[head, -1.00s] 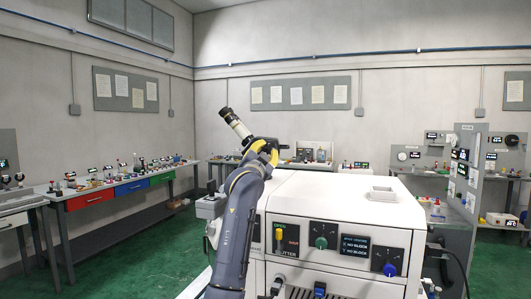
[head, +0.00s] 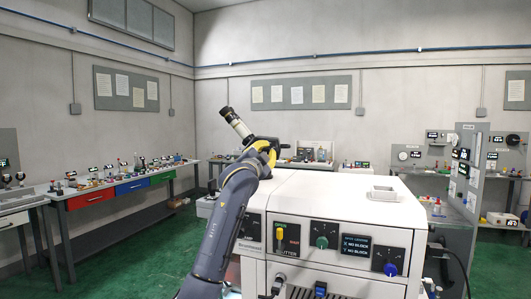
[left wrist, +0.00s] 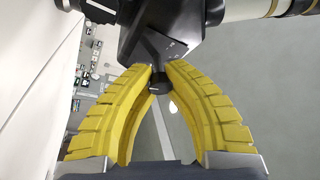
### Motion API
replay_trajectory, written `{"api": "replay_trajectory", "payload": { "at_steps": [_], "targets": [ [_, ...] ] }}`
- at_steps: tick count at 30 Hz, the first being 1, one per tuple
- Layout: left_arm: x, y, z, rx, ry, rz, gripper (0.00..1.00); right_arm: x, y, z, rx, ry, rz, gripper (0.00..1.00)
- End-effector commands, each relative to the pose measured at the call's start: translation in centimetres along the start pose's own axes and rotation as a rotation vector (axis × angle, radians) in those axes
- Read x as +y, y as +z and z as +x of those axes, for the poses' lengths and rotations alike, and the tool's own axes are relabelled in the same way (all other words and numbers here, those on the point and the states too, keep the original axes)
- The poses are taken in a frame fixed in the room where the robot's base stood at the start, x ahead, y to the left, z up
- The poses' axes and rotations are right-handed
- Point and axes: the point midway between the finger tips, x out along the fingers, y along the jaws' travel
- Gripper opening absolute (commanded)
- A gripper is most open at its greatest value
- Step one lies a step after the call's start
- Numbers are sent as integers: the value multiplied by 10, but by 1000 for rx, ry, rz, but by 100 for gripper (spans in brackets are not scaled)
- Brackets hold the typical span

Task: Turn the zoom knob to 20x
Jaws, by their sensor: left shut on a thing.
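A microscope head with a cream tube and black eyepiece (head: 239,126) rises tilted behind the white machine. My left gripper (head: 266,148), with yellow fingers, is at the base of this tube. In the left wrist view, the microscope's black body (left wrist: 165,32) fills the top middle. A small dark round knob (left wrist: 160,86) sticks out of it between the yellow fingertips of my left gripper (left wrist: 158,76), which are closed on it. No scale or 20x mark can be read. My right gripper is not in view.
The white machine (head: 335,192) with switches and knobs on its front stands close to my left arm. A bench with coloured drawers (head: 131,186) is at the left. Green floor lies open between them.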

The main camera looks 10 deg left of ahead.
Motion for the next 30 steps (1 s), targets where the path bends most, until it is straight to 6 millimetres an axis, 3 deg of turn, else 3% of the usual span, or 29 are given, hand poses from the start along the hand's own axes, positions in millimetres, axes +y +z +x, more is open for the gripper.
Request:
{"api": "replay_trajectory", "payload": {
  "at_steps": [30],
  "targets": [
    [2,-5,-1,73,322,911,0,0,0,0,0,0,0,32]
  ]
}}
